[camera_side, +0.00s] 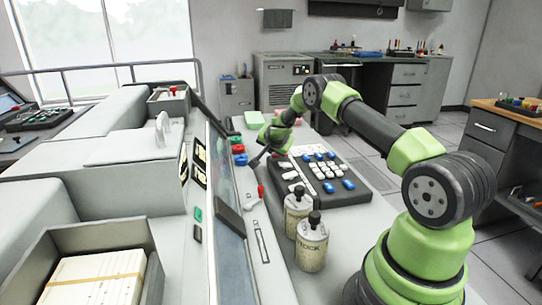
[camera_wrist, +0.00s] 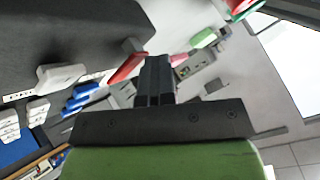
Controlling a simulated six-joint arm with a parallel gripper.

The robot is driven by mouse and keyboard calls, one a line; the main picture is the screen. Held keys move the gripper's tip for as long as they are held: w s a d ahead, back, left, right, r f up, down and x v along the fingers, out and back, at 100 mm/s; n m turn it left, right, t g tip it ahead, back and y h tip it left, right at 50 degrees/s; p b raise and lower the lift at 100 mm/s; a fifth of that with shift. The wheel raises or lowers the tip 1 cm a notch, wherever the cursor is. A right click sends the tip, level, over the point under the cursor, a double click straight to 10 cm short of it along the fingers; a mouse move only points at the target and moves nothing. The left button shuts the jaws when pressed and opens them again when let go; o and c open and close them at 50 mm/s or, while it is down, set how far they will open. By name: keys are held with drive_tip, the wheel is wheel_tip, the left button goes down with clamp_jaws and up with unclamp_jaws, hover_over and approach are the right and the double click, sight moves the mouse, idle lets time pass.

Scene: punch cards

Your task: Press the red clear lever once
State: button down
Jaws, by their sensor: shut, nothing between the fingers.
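My gripper (camera_side: 256,162) is shut and empty, pointing down at the console beside the keyboard. In the wrist view its dark fingers (camera_wrist: 155,70) are together, and a red piece (camera_wrist: 128,68) appears just left of their tips; whether they touch cannot be told. A small red-tipped lever (camera_side: 261,191) stands on the console nearer the camera, apart from my gripper. Which red part is the clear lever is not readable.
The dark keyboard (camera_side: 345,184) with white and blue keys lies right of my gripper. Two cream canisters (camera_side: 312,245) with black knobs stand nearer the camera. A card tray (camera_side: 140,235) is at the lower left. A raised machine body borders the left side.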

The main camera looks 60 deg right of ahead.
sight(271, 161)
drive_tip(key=shift+s+d+f, duration=0.1)
drive_tip(key=shift+s+f, duration=0.3)
drive_tip(key=shift+f, duration=0.05)
drive_tip(key=shift+s+r, duration=0.1)
drive_tip(key=shift+r, duration=0.7)
drive_tip(key=shift+r, duration=0.2)
drive_tip(key=r, duration=0.4)
drive_tip(key=shift+w+a, duration=0.3)
drive_tip(key=shift+w, duration=0.05)
drive_tip(key=shift+a+r, duration=0.1)
drive_tip(key=shift+r, duration=0.3)
